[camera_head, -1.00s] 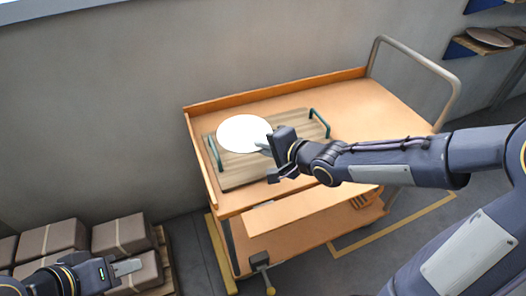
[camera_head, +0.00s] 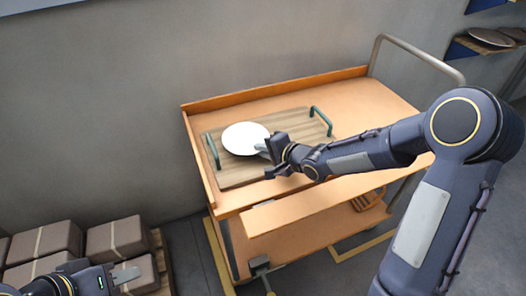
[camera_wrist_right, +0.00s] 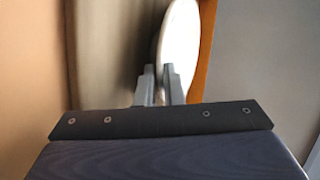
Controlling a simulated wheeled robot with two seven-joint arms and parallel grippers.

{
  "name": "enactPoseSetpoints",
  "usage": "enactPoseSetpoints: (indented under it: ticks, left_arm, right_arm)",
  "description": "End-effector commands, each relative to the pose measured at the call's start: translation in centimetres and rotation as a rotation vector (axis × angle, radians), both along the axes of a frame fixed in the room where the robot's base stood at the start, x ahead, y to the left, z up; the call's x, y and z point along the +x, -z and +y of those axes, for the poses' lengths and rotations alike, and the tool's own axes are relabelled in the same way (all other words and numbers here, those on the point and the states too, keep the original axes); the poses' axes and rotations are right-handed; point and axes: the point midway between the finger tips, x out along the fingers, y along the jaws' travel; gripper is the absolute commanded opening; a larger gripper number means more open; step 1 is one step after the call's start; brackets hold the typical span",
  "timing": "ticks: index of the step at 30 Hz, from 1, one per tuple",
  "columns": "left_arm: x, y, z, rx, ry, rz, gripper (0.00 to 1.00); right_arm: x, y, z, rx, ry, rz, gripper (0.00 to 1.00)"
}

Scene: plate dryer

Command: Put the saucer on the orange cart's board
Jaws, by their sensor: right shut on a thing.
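The white saucer (camera_head: 243,137) is over the left part of the wooden board with green handles (camera_head: 240,175), on top of the orange cart (camera_head: 365,110). My right gripper (camera_head: 264,149) is shut on the saucer's near right edge. In the right wrist view, the fingers (camera_wrist_right: 160,82) meet the rim of the saucer (camera_wrist_right: 181,45), with the board (camera_wrist_right: 110,50) beside it and a dark shadow between. Whether the saucer touches the board I cannot tell. My left gripper (camera_head: 126,275) is at the bottom left, away from the cart; its opening is unclear.
Wrapped boxes (camera_head: 115,237) stand on a pallet at the lower left. The cart's grey handle (camera_head: 420,58) rises at its right end. A shelf with plates (camera_head: 491,37) is at the upper right. The board's right part is clear.

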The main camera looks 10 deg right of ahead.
Motion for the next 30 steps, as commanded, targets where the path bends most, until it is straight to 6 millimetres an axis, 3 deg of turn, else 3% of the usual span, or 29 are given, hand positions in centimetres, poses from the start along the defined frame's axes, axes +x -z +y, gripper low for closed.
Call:
enactPoseSetpoints:
  ticks: [6,7,9,19,23,30]
  left_arm:
    - [0.0,0.1,0.0,0.000,0.000,0.000,0.36]
    - [0.0,0.1,0.0,0.000,0.000,0.000,0.36]
    - [0.0,0.1,0.0,0.000,0.000,0.000,0.36]
    - [0.0,-0.3,0.0,0.000,0.000,0.000,0.36]
    - [0.0,-0.8,0.0,0.000,0.000,0.000,0.36]
    - [0.0,-3.0,0.0,0.000,0.000,0.000,0.36]
  right_arm:
    - [0.0,0.2,0.0,0.001,0.000,-0.001,0.00]
    - [0.0,0.3,0.0,0.000,0.000,0.000,0.09]
    - [0.0,0.2,0.0,0.000,0.000,0.000,0.17]
    - [0.0,-0.3,0.0,0.000,0.000,0.000,0.17]
    - [-1.2,-1.1,-1.0,0.001,0.005,0.002,0.17]
    - [-5.2,-3.7,-3.5,0.000,0.006,0.001,0.17]
